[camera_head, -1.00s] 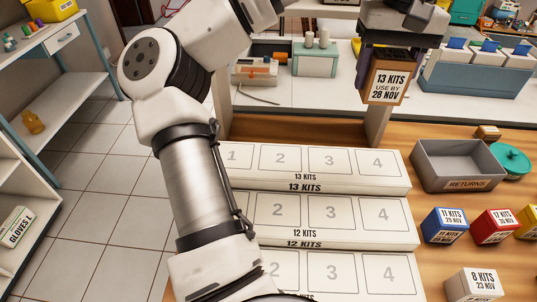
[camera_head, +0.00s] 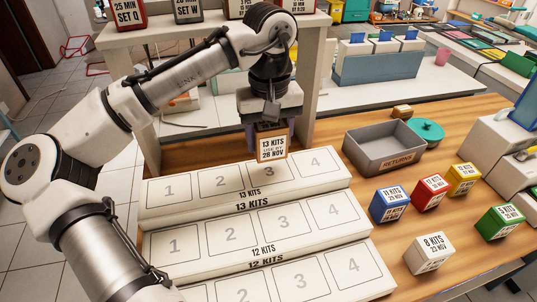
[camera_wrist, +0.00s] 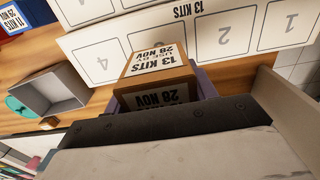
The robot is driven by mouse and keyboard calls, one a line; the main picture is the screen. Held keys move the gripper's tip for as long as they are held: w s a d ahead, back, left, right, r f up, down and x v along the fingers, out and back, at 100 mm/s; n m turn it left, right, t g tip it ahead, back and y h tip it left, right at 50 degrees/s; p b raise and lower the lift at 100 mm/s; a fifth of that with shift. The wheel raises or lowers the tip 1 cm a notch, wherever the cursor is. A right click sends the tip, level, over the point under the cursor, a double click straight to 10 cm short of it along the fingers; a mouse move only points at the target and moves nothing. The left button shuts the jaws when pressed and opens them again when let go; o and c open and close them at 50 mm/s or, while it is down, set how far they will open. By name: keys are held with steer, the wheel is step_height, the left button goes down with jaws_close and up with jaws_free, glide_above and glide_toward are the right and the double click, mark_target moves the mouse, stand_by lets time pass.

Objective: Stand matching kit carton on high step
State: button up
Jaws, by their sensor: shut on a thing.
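The brown kit carton (camera_head: 272,148), labelled 13 KITS, 28 NOV, is held upright in my gripper (camera_head: 270,130). My gripper is shut on it from behind and above. In the head view it hangs in front of or over the back of the high step (camera_head: 322,192), near places 2 and 3; its gap above the step is unclear. The step is marked 13 KITS and its numbered places 1 to 4 look empty. The wrist view shows the carton (camera_wrist: 160,62) between the purple fingers, with the step (camera_wrist: 150,28) beyond.
The lower 12 KITS step (camera_head: 300,238) and a front step (camera_head: 330,285) are empty. A grey RETURNS bin (camera_head: 372,165) stands right of the steps. Blue (camera_head: 390,204), red (camera_head: 430,192), yellow (camera_head: 463,178), green (camera_head: 505,222) and white (camera_head: 429,253) cartons sit on the wooden table. A shelf stands behind.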

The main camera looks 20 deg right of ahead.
steer(key=shift+f, duration=2.65)
steer(key=shift+f, duration=0.15)
steer(key=o, duration=1)
step_height(320, 180, up, 12)
steer(key=shift+r, duration=0.2)
